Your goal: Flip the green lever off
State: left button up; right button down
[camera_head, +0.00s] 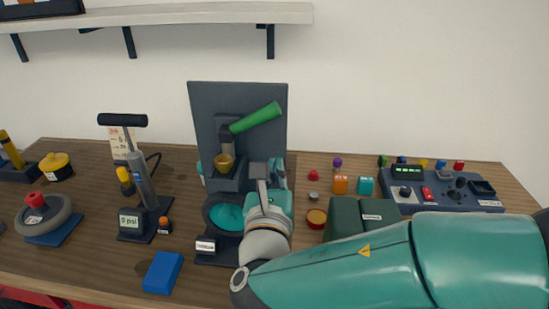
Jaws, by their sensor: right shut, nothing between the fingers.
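The green lever (257,117) is a thick green handle on the front of an upright dark grey panel (262,93). It slants up to the right from a dark pivot block at its left end. My right gripper (262,172) is shut and empty, low in front of the panel. It is below the lever and appears apart from it. My right wrist and arm hide part of the panel's lower right and its base. My left gripper is not in view.
A brass-coloured cup (225,163) sits below the lever's pivot. A pump (141,180) and a blue block (163,272) are to the left. Small coloured items and a control box (445,190) are to the right. A shelf (190,14) hangs above.

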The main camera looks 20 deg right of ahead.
jog(key=shift+v, duration=1.75)
jog(key=shift+f, duration=0.15)
